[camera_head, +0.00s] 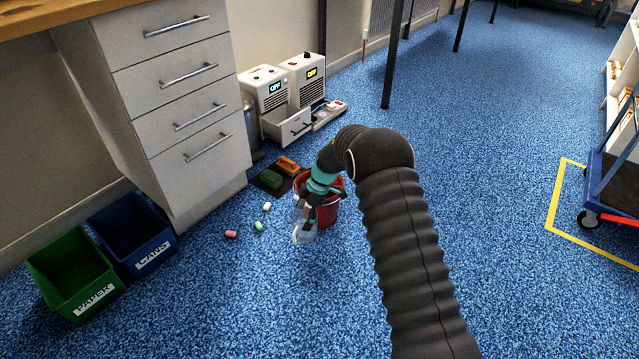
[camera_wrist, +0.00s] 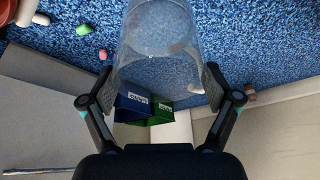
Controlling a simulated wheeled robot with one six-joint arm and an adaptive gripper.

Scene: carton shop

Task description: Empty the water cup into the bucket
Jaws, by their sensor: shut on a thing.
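A clear, see-through cup (camera_head: 303,233) is held in my gripper (camera_head: 307,214), low over the floor at the front left of the red bucket (camera_head: 333,212). The cup overlaps the near left side of the bucket in the head view; I cannot tell whether they touch. In the wrist view the cup (camera_wrist: 160,40) lies between the two fingers of my gripper (camera_wrist: 158,86), which press on its sides. Whether water is in the cup, and its exact tilt, I cannot tell. My gripper and arm hide part of the bucket and its inside.
A dark tray with a green sponge (camera_head: 270,179) and an orange brush (camera_head: 287,166) lies left of the bucket. Several small coloured pieces (camera_head: 258,226) lie on the floor. Blue (camera_head: 153,253) and green (camera_head: 97,297) bins stand left, by drawers (camera_head: 205,120).

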